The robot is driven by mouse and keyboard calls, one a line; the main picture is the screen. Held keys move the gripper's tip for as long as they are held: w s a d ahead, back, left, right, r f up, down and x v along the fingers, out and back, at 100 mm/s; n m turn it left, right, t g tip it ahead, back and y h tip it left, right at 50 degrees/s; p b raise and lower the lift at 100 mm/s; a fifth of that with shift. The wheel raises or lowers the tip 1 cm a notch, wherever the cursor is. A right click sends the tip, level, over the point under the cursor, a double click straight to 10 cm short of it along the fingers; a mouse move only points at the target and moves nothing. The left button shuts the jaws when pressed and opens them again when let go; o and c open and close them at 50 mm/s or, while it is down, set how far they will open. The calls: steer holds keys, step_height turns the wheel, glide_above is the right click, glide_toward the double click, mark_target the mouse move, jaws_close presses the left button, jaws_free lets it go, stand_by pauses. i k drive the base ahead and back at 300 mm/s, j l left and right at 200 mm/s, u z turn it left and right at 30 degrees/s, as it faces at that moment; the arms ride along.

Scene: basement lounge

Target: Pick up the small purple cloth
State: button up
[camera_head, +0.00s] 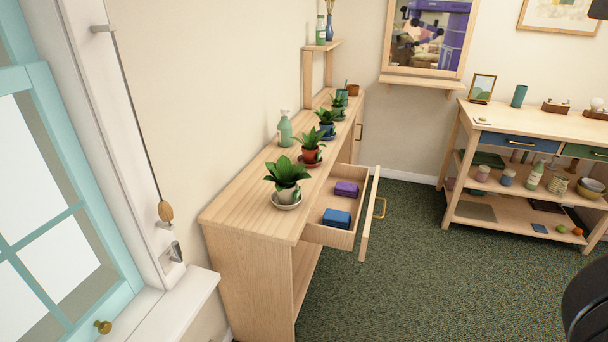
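A small folded purple cloth (346,189) lies in the open drawer (342,240) of the long wooden sideboard. It is toward the back of the drawer as seen here. A folded blue cloth (336,218) lies in the same drawer, nearer to me and apart from the purple one. The drawer is pulled out to the right, and its front with a brass handle stands clear of the sideboard. My gripper is not in view; only dark parts show at the right edge, and I cannot tell what they are.
The sideboard top (238,210) holds several potted plants, the nearest (287,178), and a green pump bottle (285,128). A wooden shelf table (541,119) stands at the right. A teal window (60,190) is at the left. Green carpet (420,265) between the furniture is clear.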

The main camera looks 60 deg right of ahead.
mark_target(343, 189)
steer(key=z, duration=1.55)
steer(key=u, duration=0.4)
steer(key=i+l+u, duration=0.1)
steer(key=u, duration=0.35)
steer(key=l+u, duration=0.15)
steer(key=u, duration=0.25)
steer(key=l+u, duration=0.3)
steer(key=l, duration=0.25)
steer(key=l+u, duration=0.25)
steer(key=l, duration=0.35)
steer(key=l+u, duration=0.3)
steer(key=l, duration=0.25)
steer(key=k+l+u, duration=0.25)
steer(key=l, duration=1.7)
steer(key=i, duration=0.2)
